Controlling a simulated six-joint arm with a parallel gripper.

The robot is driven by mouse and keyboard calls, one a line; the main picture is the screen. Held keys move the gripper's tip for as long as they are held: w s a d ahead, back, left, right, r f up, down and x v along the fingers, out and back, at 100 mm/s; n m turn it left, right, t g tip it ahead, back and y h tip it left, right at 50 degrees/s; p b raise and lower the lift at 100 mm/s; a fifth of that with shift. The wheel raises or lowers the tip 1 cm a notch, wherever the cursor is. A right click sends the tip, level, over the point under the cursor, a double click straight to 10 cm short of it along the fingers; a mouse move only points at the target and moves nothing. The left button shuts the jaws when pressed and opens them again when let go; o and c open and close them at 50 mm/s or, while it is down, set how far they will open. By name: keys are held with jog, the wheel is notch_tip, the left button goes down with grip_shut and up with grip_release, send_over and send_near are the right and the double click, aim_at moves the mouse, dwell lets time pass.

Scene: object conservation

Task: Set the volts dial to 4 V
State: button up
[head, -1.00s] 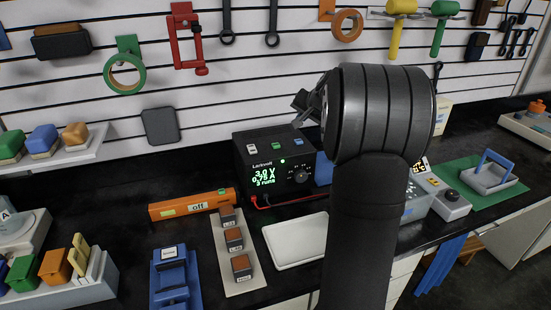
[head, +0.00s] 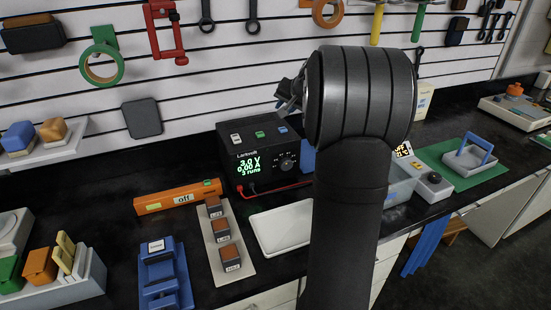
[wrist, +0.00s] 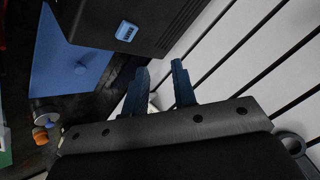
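The black power supply (head: 230,160) stands at the back of the bench against the slatted wall. Its green display reads 3.0 V, 0.00 A and 3 runs. The round volts dial (head: 287,163) is on its front face, right of the display; its pointer is too small to read. My gripper (head: 284,98) is above and to the right of the supply, near the wall, partly hidden by my wrist. In the wrist view my gripper (wrist: 160,88) has its two fingers apart with nothing between them, beside the supply's dark casing (wrist: 150,20).
A red lead (head: 275,188) runs from the supply's front. An orange bar marked off (head: 180,197), a board with several brown blocks (head: 222,235), a white tray (head: 283,228) and a blue fixture (head: 163,270) lie in front. A blue panel (wrist: 60,60) stands beside the supply.

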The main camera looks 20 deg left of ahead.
jog(key=o, duration=0.7)
jog(key=s+d+n+g+h, duration=0.1)
jog(key=s+d+n, duration=0.1)
jog(key=s+d, duration=0.1)
jog(key=s+d+n+g+h, duration=0.1)
jog(key=s+d+n, duration=0.1)
jog(key=s+d, duration=0.1)
jog(key=s+d+n+g, duration=0.1)
jog(key=s+d+n, duration=0.1)
jog(key=s+d, duration=0.1)
jog(key=shift+s+d+n+h, duration=0.15)
jog(key=shift+s+n+h, duration=0.25)
jog(key=shift+s, duration=0.1)
send_near(288, 165)
jog(key=x, duration=0.8)
jog(key=shift+f, duration=0.2)
jog(key=shift+c, duration=0.5)
jog(key=c, duration=0.9)
